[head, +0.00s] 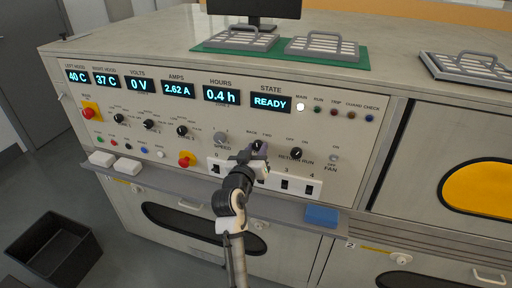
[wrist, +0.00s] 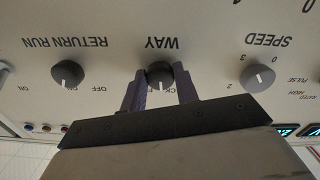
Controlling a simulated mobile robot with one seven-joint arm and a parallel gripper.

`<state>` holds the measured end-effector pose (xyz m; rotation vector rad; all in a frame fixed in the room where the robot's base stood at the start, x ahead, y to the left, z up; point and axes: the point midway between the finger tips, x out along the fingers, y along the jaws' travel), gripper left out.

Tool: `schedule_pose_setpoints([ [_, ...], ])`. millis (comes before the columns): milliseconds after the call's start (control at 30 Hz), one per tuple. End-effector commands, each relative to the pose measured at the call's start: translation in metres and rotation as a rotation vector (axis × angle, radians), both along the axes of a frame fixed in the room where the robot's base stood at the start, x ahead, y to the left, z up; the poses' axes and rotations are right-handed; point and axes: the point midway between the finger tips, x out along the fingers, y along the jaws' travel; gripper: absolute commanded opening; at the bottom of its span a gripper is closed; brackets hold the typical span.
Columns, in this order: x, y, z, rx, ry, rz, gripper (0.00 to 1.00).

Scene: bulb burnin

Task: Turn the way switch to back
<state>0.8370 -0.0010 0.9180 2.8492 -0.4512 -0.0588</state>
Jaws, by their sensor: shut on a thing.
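The way switch is a dark round knob (wrist: 160,74) under the upside-down label WAY in the wrist view. A short pale mark shows on its lower edge, pointing roughly straight down in that picture. My gripper (wrist: 161,88) is shut on the knob, with one finger on each side. The fingers hide most of the BACK and FWD labels there. In the head view my gripper (head: 257,150) reaches the panel just under the BACK and FWD labels, and the knob (head: 258,144) is mostly covered.
The speed knob (wrist: 258,77) and the return run knob (wrist: 67,73) flank the way switch, each a short gap from my fingers. A ledge with a blue block (head: 321,216) runs along the panel's foot.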

Motion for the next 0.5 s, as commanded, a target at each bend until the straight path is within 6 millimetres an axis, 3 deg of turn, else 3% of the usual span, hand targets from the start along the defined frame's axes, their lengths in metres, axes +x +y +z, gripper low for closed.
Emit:
schedule_pose_setpoints([
  [500,-0.0004,-0.0009,0.0011,-0.338,0.112,-0.001,0.07],
])
